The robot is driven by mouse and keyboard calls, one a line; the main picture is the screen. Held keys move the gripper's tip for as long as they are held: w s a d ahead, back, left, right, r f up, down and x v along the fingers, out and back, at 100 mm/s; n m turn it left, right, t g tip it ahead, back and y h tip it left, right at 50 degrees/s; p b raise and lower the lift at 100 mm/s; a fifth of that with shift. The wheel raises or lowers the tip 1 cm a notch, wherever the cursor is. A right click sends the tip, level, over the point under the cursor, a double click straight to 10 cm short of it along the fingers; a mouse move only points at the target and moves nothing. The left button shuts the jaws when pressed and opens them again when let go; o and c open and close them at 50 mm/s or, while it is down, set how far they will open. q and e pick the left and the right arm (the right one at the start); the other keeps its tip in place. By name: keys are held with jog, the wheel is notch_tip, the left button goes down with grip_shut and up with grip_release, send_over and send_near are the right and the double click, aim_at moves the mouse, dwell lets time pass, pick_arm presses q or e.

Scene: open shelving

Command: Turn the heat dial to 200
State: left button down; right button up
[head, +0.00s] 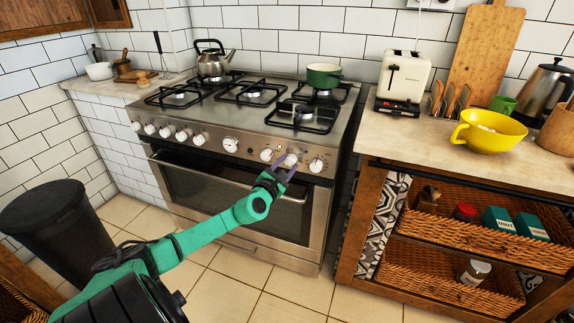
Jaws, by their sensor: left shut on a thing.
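The stainless steel oven (190,185) stands against the tiled wall, with a row of white knobs along its front panel. My teal left arm reaches in from the lower left. Its left gripper (284,162), with purple fingers, is shut on a white dial (291,159) in the right part of that row. The fingers partly cover the dial. Its markings and setting are too small to read. Another knob (266,155) sits just left of it, and one more knob (316,165) just right. My right gripper is out of view.
The oven door handle (220,177) runs below the knobs, close to my left gripper. A kettle (212,62) and a green pot (323,76) stand on the hob. A wooden shelf unit (400,155) stands to the right, and a dark bin (58,240) at left.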

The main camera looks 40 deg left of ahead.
pick_arm(q)
jog(key=shift+f, duration=0.1)
jog(key=shift+c, duration=1.8)
grip_release()
jog(key=shift+s, duration=0.15)
jog(key=shift+s+d, duration=0.1)
jog(key=shift+s, duration=0.2)
jog(key=p+v, duration=0.3)
jog(key=v, duration=1)
jog(key=shift+s+r, duration=0.2)
jog(key=shift+s, duration=0.15)
